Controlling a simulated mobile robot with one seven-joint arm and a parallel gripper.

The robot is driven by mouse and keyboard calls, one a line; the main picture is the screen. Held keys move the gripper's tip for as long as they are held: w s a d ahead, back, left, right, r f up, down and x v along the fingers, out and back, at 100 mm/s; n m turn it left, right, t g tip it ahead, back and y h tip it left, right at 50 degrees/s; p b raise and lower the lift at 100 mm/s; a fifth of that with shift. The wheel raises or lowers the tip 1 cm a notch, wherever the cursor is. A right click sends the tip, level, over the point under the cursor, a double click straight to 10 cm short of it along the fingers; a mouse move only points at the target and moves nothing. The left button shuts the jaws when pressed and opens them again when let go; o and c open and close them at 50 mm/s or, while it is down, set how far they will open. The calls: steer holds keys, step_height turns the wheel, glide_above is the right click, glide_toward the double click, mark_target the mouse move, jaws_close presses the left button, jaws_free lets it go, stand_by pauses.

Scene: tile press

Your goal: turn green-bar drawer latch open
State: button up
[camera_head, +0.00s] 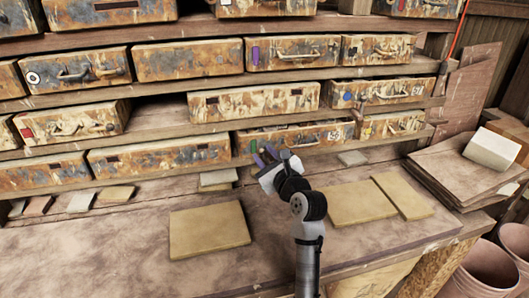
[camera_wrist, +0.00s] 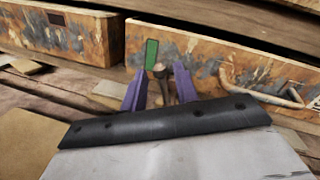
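The green-bar drawer (camera_head: 325,135) is a rusty, paint-worn drawer front in the lowest row, above the bench. Its upright green bar (camera_wrist: 151,54) shows in the wrist view near the drawer's left end. A small dark latch (camera_wrist: 160,71) sits just right of and below the bar. My gripper (camera_head: 264,155) is at the drawer's left end in the head view. In the wrist view its two purple fingers (camera_wrist: 160,80) stand apart, one on each side of the latch. Contact with the latch cannot be made out. The drawer looks closed.
A bent metal handle (camera_wrist: 265,92) sticks out right of my fingers. Another drawer (camera_head: 160,155) stands to the left. Flat tan tiles (camera_head: 208,229) lie on the bench (camera_head: 90,255). Stacked boards (camera_head: 455,170) and a white block (camera_head: 492,149) are at the right.

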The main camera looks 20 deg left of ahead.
steer(key=shift+w+a, duration=0.25)
steer(key=shift+a, duration=0.05)
steer(key=shift+c, duration=0.2)
jaws_close()
